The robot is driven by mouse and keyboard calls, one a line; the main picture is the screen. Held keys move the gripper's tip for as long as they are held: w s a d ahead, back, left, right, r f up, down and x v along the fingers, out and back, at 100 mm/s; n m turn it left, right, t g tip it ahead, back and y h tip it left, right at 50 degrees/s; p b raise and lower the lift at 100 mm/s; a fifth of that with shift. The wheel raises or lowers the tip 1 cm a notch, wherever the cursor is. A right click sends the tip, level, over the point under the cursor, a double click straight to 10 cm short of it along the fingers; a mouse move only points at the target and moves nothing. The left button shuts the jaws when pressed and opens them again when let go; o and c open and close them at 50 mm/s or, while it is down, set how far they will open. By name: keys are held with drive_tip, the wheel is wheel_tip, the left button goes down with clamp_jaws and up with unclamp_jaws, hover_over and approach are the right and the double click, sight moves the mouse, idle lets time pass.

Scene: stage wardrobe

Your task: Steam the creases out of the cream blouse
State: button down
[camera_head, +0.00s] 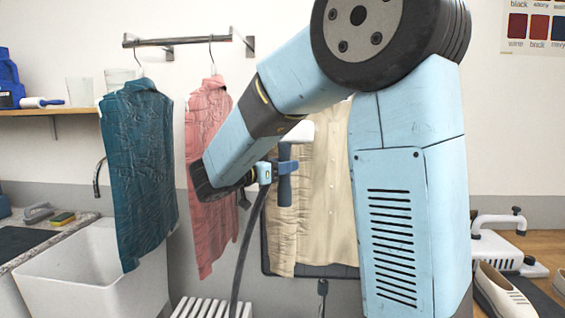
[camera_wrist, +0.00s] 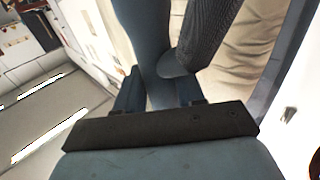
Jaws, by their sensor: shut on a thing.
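The cream blouse (camera_head: 328,205) hangs over a dark board (camera_head: 340,271) behind my arm. Its visible left strip is rippled with creases; the part right of that looks smoother. My arm hides its right side and some of its top. My gripper (camera_head: 268,172) is shut on the blue handle of the steamer (camera_head: 285,188), in front of the blouse's left part. I cannot tell whether the steamer touches the cloth. A dark hose (camera_head: 245,250) hangs down from it. In the wrist view, the jaws (camera_wrist: 160,92) grip the blue handle (camera_wrist: 145,35), with the blouse (camera_wrist: 250,55) beyond.
A teal shirt (camera_head: 140,170) and a pink shirt (camera_head: 208,150) hang from a wall rail (camera_head: 190,40) to the left. A white sink (camera_head: 80,280) stands lower left. A wooden table (camera_head: 540,245) with shoes (camera_head: 500,290) is at the right. A white slatted stand (camera_head: 205,308) is below.

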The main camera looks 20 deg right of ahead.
sight(279, 196)
drive_tip(key=shift+f, duration=1.5)
drive_tip(key=shift+f, duration=0.1)
drive_tip(key=shift+f, duration=2.45)
drive_tip(key=shift+f, duration=0.1)
drive_tip(key=shift+f, duration=2.45)
drive_tip(key=shift+f, duration=0.15)
drive_tip(key=shift+f, duration=2.4)
drive_tip(key=shift+f, duration=0.1)
drive_tip(key=shift+f, duration=2.45)
